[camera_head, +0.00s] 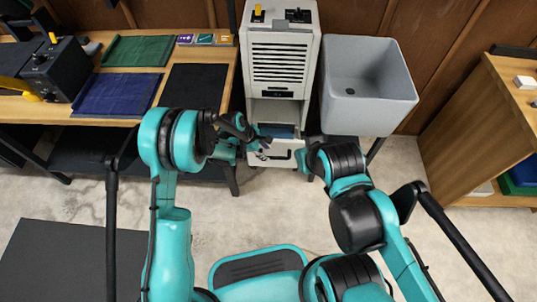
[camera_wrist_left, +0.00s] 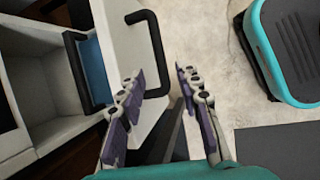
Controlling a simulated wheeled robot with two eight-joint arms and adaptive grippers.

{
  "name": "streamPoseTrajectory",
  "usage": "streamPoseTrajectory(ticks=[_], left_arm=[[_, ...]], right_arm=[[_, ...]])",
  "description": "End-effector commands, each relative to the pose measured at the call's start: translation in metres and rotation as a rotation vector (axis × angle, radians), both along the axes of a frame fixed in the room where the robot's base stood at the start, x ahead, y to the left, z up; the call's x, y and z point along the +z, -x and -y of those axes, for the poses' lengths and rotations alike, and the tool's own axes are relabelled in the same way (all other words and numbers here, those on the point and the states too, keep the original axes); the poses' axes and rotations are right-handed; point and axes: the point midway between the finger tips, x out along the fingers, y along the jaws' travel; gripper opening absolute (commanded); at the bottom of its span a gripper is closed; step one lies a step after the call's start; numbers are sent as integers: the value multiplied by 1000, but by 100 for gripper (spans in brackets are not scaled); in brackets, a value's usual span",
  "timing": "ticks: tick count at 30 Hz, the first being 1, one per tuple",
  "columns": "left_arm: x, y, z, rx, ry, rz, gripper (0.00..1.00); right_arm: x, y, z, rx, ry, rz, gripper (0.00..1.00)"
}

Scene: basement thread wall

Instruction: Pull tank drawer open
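The tank drawer (camera_head: 283,160) is low in the front of a white upright machine (camera_head: 280,60). Its white front panel stands out from the body, with a blue tank (camera_wrist_left: 93,70) showing behind it in the left wrist view. The drawer has a black bar handle (camera_wrist_left: 158,45), which also shows in the head view (camera_head: 277,156). My left gripper (camera_wrist_left: 158,76) is open, its two fingertips apart at one end of the handle; contact cannot be told. In the head view the left gripper (camera_head: 262,143) is in front of the drawer.
A grey sink (camera_head: 367,88) stands right of the machine. A wooden workbench (camera_head: 215,57) with dark mats is to the left. A wooden shelf unit (camera_head: 475,125) is at the far right. The concrete floor (camera_head: 262,200) before the drawer is clear.

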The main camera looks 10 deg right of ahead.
Motion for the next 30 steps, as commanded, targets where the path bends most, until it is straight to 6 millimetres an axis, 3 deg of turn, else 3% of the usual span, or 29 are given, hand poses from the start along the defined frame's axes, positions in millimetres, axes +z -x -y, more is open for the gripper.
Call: streamPoseTrajectory(ticks=[6, 12, 30], left_arm=[[43, 3, -20, 2, 0, 0, 34], [65, 4, -30, 0, 0, 0, 34], [69, 4, -32, -1, 0, 0, 34]], right_arm=[[0, 0, 0, 0, 0, 0, 0], [0, 0, 0, 0, 0, 0, 0], [0, 0, 0, 0, 0, 0, 0]])
